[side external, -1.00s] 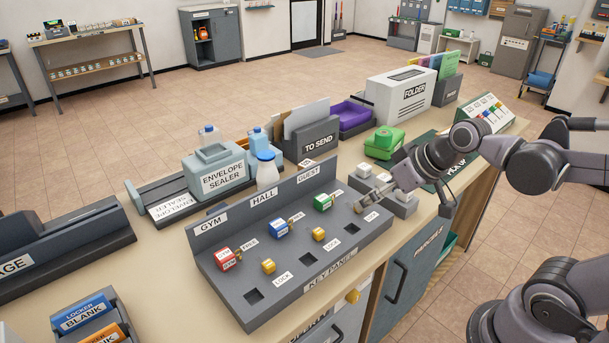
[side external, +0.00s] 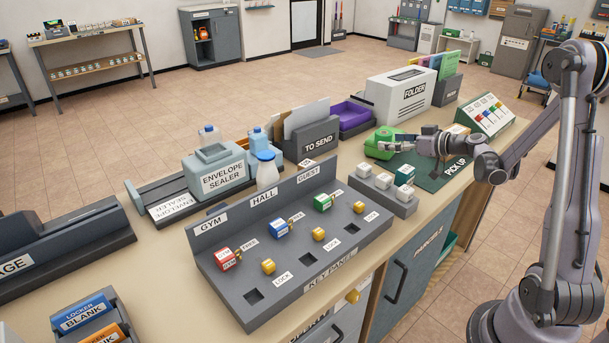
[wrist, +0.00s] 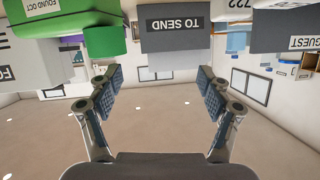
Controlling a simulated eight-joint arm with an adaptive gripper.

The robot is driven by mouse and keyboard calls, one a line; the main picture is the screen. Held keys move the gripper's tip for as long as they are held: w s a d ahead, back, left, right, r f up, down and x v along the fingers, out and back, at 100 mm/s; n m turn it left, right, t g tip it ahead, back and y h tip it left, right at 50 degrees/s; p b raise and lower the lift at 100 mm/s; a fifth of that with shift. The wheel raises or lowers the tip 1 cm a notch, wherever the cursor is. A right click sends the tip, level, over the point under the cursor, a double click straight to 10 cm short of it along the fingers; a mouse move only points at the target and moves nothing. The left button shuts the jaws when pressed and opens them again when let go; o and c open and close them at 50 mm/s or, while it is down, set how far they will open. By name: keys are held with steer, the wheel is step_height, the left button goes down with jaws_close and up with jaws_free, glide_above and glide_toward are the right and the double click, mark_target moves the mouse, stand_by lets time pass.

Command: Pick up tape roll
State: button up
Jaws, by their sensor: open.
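No tape roll can be made out for certain. A green item (side external: 378,147) with a rounded top stands on the counter by the green mat; I cannot tell if it is a tape dispenser. My gripper (side external: 402,144) is low over the counter, right beside the green item and partly in front of it. In the wrist view my gripper (wrist: 160,78) is open and nothing is between its fingers. That view is upside down, with a labelled green item (wrist: 45,12) and a green block (wrist: 104,41) at upper left, outside the left finger.
A "TO SEND" box (side external: 318,142) and a purple tray (side external: 353,117) stand behind. A folder machine (side external: 398,100) is at the back. A grey holder with white blocks (side external: 384,181) and the key panel (side external: 300,250) lie nearer. The green "PICK UP" mat (side external: 436,180) is largely bare.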

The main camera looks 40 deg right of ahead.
steer(key=t+h, duration=0.2)
glide_toward(391, 138)
steer(key=w, duration=0.7)
steer(key=shift+w+d+f, duration=0.2)
steer(key=shift+d+f, duration=0.05)
steer(key=shift+f, duration=0.1)
steer(key=shift+w+a+f, duration=0.1)
steer(key=shift+w+f, duration=0.1)
steer(key=shift+w, duration=0.7)
steer(key=shift+w+f, duration=0.25)
steer(key=shift+w, duration=0.6)
steer(key=shift+w+a+f, duration=0.1)
steer(key=shift+w+f, duration=0.1)
steer(key=shift+w, duration=0.7)
steer(key=c, duration=1.4)
